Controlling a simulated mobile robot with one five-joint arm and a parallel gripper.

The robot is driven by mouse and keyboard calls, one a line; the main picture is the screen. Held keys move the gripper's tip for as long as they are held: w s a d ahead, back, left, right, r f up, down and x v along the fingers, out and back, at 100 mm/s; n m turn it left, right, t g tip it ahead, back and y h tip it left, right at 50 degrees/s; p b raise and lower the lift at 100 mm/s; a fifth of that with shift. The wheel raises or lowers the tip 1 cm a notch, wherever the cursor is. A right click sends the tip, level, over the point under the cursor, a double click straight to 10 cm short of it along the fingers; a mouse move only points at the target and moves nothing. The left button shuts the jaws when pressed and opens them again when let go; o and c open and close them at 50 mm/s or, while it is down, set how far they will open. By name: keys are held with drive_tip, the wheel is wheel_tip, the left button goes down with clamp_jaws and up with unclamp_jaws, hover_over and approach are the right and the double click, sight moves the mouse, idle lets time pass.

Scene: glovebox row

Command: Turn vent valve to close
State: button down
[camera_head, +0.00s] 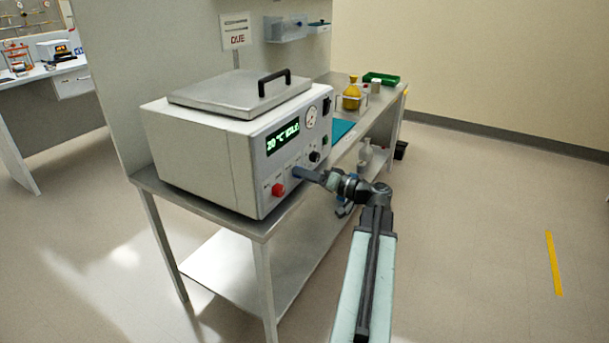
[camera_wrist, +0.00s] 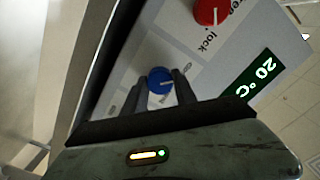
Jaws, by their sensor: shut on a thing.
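The grey and white machine (camera_head: 205,150) stands on a steel bench, its front panel facing my arm. A round blue knob (camera_wrist: 159,80) with a pale pointer mark is on this panel in the wrist view. My gripper (camera_wrist: 163,88) is shut on the blue knob, one finger on each side. In the head view my gripper (camera_head: 312,176) reaches the lower panel and largely hides the knob. A red knob (camera_head: 278,189) is beside it; it also shows in the wrist view (camera_wrist: 210,11). I cannot read a vent label.
A green-lit display (camera_head: 283,136) reads 20 °C and further text, beside a round gauge (camera_head: 311,117). A black handle (camera_head: 274,82) is on the lid. The bench (camera_head: 222,218) holds a yellow bottle (camera_head: 352,94) and a green tray (camera_head: 381,78) farther back. Floor to the right is clear.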

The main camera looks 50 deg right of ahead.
drive_tip(key=c, duration=1)
unclamp_jaws()
drive_tip(key=v, duration=0.7)
drive_tip(key=shift+s, duration=0.4)
drive_tip(key=shift+d, duration=0.1)
